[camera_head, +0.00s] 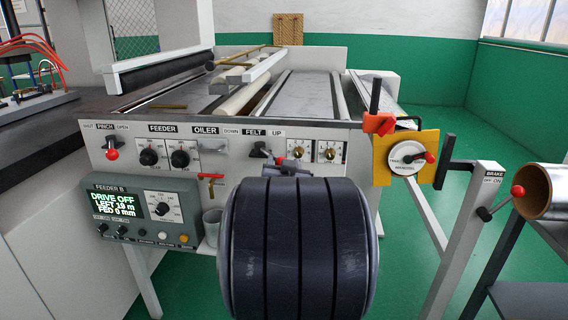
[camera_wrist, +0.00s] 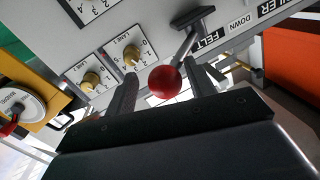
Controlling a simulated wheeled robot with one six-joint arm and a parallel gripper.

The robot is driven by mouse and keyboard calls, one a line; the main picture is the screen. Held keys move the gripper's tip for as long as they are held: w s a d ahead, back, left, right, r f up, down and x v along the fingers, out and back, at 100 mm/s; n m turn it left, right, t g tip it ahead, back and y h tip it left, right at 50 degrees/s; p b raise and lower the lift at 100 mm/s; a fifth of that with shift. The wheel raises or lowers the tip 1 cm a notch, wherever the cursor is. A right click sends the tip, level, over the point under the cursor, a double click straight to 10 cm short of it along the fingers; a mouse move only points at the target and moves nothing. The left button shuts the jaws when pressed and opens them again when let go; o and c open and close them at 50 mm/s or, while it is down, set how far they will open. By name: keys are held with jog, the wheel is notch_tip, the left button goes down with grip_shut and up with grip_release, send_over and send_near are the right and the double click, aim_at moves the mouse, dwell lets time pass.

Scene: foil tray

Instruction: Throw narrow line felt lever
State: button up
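The felt lever has a black base plate (camera_head: 260,149) below the FELT label on the white panel, between the DOWN and UP labels. In the wrist view, its metal shaft (camera_wrist: 186,47) runs from the black base to a red ball knob (camera_wrist: 165,82). The shaft seems to slant toward the UP side. My gripper (camera_wrist: 161,72) is open, with one finger on each side of the knob and a visible gap on the left.
Two yellow-knobbed dials (camera_head: 298,150) sit just right of the lever. A yellow plate with a red-knobbed crank (camera_head: 408,158) and the brake post (camera_head: 470,220) stand right.

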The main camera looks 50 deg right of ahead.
jog(key=v, duration=1)
jog(key=shift+s, duration=0.2)
jog(key=shift+a+r, duration=0.1)
jog(key=shift+a, duration=0.05)
jog(key=x, duration=1)
jog(key=shift+w+d, duration=0.2)
jog(key=shift+w, duration=0.15)
jog(key=shift+a, duration=0.1)
